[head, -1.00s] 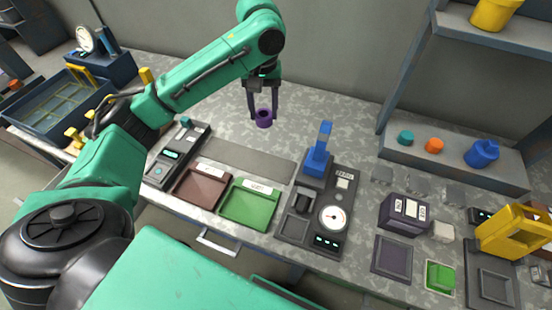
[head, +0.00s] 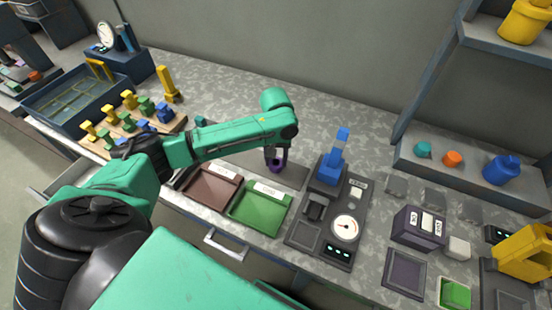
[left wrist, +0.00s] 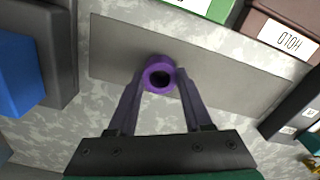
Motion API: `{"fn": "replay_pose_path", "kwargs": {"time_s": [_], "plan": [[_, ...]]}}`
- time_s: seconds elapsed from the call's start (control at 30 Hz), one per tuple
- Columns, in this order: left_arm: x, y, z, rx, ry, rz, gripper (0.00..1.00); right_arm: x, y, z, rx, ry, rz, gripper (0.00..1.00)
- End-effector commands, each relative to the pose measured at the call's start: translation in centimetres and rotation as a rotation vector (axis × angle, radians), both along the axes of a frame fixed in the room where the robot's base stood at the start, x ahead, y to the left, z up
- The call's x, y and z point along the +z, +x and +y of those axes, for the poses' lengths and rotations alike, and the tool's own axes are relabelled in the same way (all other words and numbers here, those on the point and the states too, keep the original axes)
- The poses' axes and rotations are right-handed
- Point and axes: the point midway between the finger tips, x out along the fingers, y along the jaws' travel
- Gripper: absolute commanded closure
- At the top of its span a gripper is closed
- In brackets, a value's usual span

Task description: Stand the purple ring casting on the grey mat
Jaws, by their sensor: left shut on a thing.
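The purple ring casting (head: 276,168) is between the fingers of my left gripper (head: 276,158), which is shut on it. In the left wrist view the ring (left wrist: 159,74) shows its round opening towards the camera, between the two fingertips. The grey mat (head: 292,174) is a flat strip behind the brown and green trays. In the left wrist view the mat (left wrist: 112,47) lies under the ring, which appears near one long edge of it. I cannot tell whether the ring touches the mat. My right gripper is not in view.
The brown tray (head: 210,187) and green tray (head: 258,212) lie in front of the mat. A dark station with a blue lever (head: 332,160) and a dial stands at its right. A wooden rack (head: 125,127) of coloured pieces is at the left. The bench behind is clear.

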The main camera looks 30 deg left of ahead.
Motion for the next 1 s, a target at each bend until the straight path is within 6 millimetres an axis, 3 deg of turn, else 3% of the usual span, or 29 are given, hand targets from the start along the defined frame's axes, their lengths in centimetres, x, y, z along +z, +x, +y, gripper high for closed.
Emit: {"fn": "replay_pose_path", "kwargs": {"time_s": [0.07,0.1,0.17,0.57,1.0], "plan": [[-0.2,0.0,0.0,0.0,-0.001,0.0,1.0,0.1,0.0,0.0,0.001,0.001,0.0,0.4],[-0.2,0.0,0.0,0.0,-0.001,0.0,0.42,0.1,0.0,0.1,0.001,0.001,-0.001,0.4],[-0.2,0.0,0.0,0.0,-0.001,0.0,0.2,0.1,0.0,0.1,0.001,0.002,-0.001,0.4],[0.6,0.0,0.0,0.001,-0.001,0.0,0.2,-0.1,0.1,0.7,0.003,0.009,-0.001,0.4],[11.0,0.1,-0.1,0.001,-0.001,-0.002,0.2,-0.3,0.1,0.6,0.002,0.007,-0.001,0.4]]}}
